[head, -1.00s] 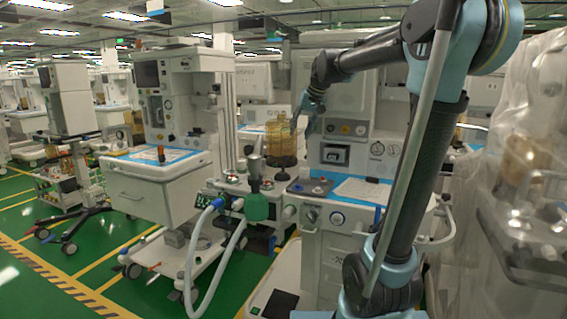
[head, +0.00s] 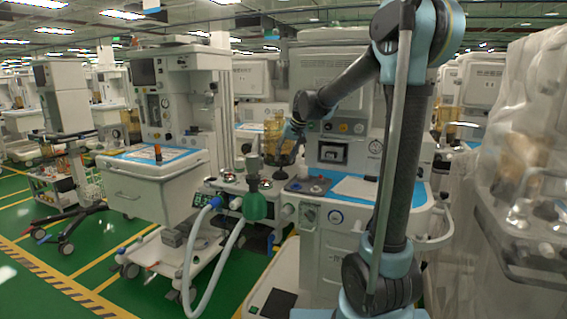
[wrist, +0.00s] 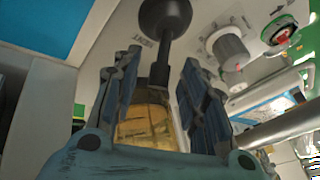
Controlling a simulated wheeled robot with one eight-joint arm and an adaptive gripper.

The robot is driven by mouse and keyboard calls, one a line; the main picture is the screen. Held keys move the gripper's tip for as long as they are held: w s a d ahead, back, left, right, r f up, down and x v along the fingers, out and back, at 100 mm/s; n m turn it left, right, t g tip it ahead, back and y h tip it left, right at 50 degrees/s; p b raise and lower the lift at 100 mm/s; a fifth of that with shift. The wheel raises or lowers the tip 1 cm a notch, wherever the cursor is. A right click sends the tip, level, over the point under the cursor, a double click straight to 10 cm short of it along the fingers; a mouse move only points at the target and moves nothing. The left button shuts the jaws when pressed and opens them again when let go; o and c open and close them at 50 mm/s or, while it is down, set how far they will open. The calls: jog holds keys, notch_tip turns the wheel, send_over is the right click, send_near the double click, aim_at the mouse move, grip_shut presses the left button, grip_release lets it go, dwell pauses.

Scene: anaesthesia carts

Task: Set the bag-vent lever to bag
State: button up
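A black lever (wrist: 165,18) with a round disc and a narrow stem is at the top middle of the wrist view. I take it for the bag-vent lever; the printed label beside it is too small to read surely. My gripper (wrist: 160,60) is open, its two blue-grey fingers on either side of the stem's end, with gaps to both. I cannot tell whether the stem is at fingertip depth. In the head view my gripper (head: 291,146) is beside the amber canister (head: 273,134), and the lever is too small to make out.
A grey knob (wrist: 231,47) sits on the white panel right of the lever. The amber canister also shows between the fingers in the wrist view (wrist: 147,125). A green-topped hose fitting (head: 254,205) stands left of the cart front. A plastic-draped cart (head: 520,170) is at right.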

aim_at(284, 157)
jog(key=shift+x, duration=1.6)
jog(key=shift+c, duration=0.6)
grip_shut()
